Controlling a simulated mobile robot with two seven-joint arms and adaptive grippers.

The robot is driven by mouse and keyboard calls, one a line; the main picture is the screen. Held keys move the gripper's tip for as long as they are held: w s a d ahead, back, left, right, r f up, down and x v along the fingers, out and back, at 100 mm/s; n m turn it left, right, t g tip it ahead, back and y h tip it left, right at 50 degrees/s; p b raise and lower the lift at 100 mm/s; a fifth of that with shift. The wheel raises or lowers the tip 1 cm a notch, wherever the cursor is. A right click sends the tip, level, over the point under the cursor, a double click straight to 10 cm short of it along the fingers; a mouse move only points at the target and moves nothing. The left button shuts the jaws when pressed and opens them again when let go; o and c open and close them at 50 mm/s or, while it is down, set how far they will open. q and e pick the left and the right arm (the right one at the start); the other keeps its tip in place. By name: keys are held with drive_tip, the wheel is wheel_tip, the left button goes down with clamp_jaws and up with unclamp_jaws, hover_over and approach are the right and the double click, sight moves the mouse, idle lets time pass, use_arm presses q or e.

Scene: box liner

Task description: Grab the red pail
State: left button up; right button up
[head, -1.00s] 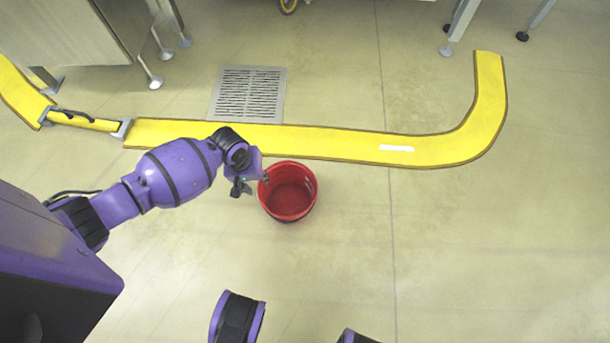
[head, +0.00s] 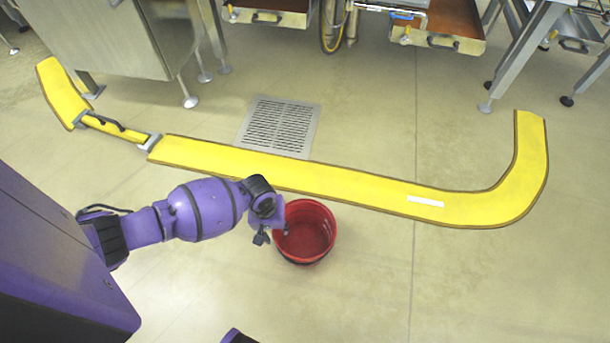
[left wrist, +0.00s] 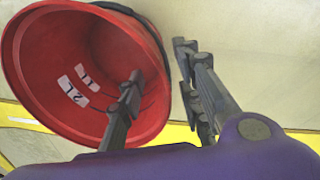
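The red pail (head: 306,228) stands upright on the floor near the middle of the head view, its open mouth facing up. My left gripper (head: 264,235) is at the pail's left rim. In the left wrist view the pail (left wrist: 50,65) fills the upper left, with white markings inside. The left gripper (left wrist: 158,70) is open there, its fingers apart with the pail's wall between them: one finger shows over the pail's inside, the other outside it. I cannot tell whether either touches the wall. My right gripper is not in view.
A raised yellow strip (head: 330,185) runs along the floor just behind the pail and curves away at right. A metal floor drain (head: 278,126) lies beyond it. Steel equipment (head: 120,38) and table legs stand at the back. The floor right of the pail is clear.

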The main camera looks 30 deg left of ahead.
use_arm(q)
clamp_jaws()
idle(0.4)
